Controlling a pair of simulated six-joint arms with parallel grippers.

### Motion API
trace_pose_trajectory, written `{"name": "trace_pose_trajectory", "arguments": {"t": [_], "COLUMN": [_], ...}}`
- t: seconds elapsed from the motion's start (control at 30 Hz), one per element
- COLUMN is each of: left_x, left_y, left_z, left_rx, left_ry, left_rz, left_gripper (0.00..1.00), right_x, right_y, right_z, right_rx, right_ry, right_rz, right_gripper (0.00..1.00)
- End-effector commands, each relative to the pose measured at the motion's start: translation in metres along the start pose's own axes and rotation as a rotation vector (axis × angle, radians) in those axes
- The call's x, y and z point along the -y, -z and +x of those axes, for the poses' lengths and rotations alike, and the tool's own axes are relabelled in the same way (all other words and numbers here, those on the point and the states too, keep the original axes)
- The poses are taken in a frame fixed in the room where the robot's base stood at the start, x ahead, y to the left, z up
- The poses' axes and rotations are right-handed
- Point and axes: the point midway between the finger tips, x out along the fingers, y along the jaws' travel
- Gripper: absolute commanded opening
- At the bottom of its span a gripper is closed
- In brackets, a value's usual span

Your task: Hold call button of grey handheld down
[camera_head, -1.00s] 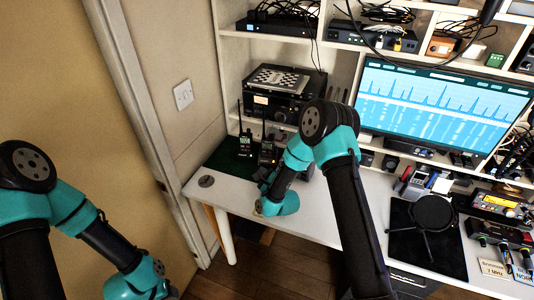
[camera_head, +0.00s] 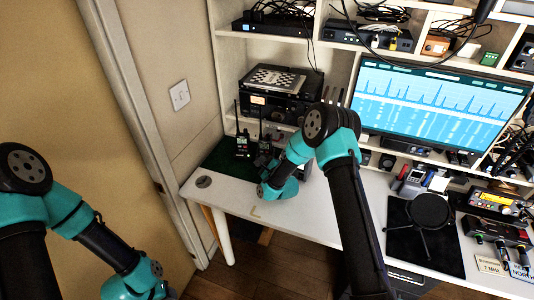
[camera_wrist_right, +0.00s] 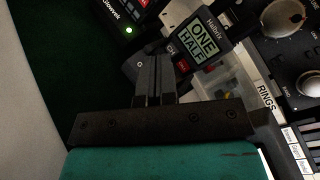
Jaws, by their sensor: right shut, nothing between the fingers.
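A grey handheld (camera_wrist_right: 190,42) with a pale screen reading ONE HALF shows at the top of the right wrist view. In the head view it stands (camera_head: 264,148) on the dark green mat at the desk's left end, partly hidden by my right arm. My right gripper (camera_wrist_right: 160,58) is shut with nothing between its fingers. Its tips are at the handheld's lower left side, near a red key. The fingers cover part of the body, and I cannot tell whether they touch it or whether the call button is pressed.
A second dark handheld (camera_head: 242,144) stands just left of the grey one; its green light shows in the right wrist view (camera_wrist_right: 128,30). A black radio unit (camera_head: 282,103) sits on the shelf behind. The white desk front (camera_head: 310,215) is clear.

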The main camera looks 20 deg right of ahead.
Motion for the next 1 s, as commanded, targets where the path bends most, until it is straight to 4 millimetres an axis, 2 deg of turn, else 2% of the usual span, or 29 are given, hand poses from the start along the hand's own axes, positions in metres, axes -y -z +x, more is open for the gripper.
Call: {"name": "trace_pose_trajectory", "arguments": {"t": [0.3,1.0], "left_x": [0.000,0.000], "left_y": [0.000,0.000], "left_z": [0.000,0.000], "left_rx": [0.000,0.000], "left_ry": [0.000,0.000], "left_rz": [0.000,0.000], "left_gripper": [0.44,0.44], "right_x": [0.007,0.008], "right_y": [0.008,0.008], "right_z": [0.014,0.014], "right_rx": [-0.001,-0.001], "right_ry": [-0.001,0.000], "right_rz": [0.001,0.001], "right_gripper": [0.00,0.00]}}
